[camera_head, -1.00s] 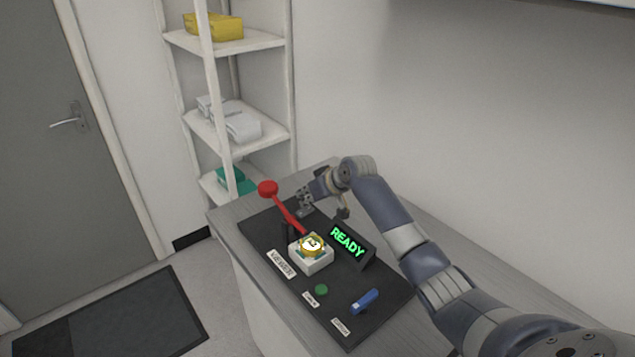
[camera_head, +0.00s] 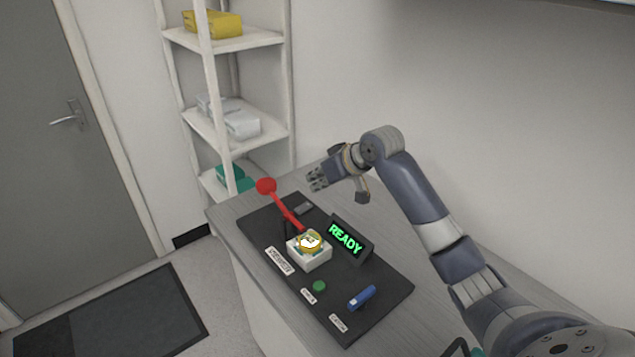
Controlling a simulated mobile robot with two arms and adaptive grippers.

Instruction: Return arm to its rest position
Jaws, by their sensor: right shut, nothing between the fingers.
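My right gripper (camera_head: 318,179) is shut and empty, raised above the back of the bench, to the right of the red lever's knob and apart from it. The red lever (camera_head: 287,211) on the dark instrument board (camera_head: 372,308) leans up and to the left, its round knob (camera_head: 266,186) at the top. The lever's lower end is beside a white block (camera_head: 309,252) with a gold ring-shaped piece (camera_head: 310,240) on it. A black display (camera_head: 346,239) reads READY in green. My left gripper is not in view.
A green button (camera_head: 319,286) and a blue switch (camera_head: 361,297) are at the board's front, with white labels. The grey bench (camera_head: 232,222) stands against the wall. White shelves (camera_head: 235,131) stand behind it. The air around my right gripper is clear.

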